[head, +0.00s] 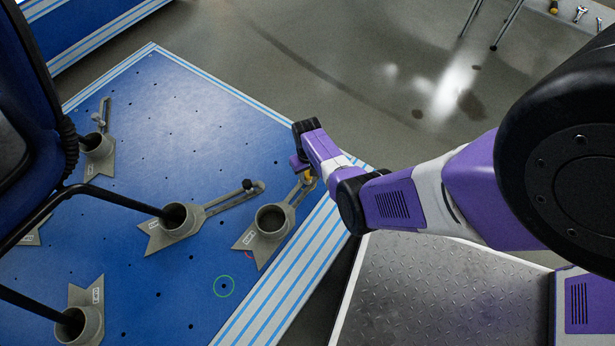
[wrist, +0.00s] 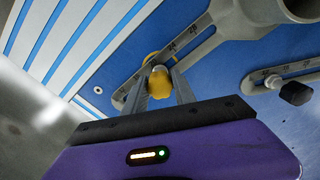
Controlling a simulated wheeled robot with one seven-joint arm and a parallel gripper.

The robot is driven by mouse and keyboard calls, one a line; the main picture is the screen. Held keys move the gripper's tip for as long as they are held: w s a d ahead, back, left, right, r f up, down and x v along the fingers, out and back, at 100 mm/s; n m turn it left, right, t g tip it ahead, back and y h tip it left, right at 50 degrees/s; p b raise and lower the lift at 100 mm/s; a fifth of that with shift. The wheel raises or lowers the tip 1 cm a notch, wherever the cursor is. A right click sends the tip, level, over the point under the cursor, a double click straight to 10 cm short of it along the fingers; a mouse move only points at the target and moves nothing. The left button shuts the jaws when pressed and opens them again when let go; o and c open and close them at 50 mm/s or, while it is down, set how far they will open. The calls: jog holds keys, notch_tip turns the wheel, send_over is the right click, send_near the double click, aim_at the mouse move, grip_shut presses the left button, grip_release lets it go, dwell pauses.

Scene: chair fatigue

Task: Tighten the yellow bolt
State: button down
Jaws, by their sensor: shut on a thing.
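The yellow bolt (wrist: 159,82) sits at the slotted arm of a grey clamp bracket, and it shows between my gripper's two fingers in the wrist view. In the head view a small part of the yellow bolt (head: 308,180) shows beside my wrist. My gripper (wrist: 160,92) is shut on the yellow bolt. The grey clamp bracket (head: 270,222) has a round cup and lies on the blue platform near its right edge. The bolt's lower part and its thread are hidden.
The blue platform (head: 195,110) has several holes and striped edges. Other grey brackets stand on it, one with a dark bolt (head: 253,186). A blue chair (head: 30,120) with black legs stands at the left. A metal tread plate (head: 430,295) lies at the lower right.

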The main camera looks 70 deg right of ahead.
jog(key=shift+m, duration=0.4)
jog(key=m, duration=0.4)
jog(key=shift+d, duration=0.1)
jog(key=shift+m, duration=0.7)
jog(key=shift+m+p, duration=0.3)
jog(key=shift+m, duration=1)
jog(key=m, duration=0.4)
jog(key=shift+s, duration=0.1)
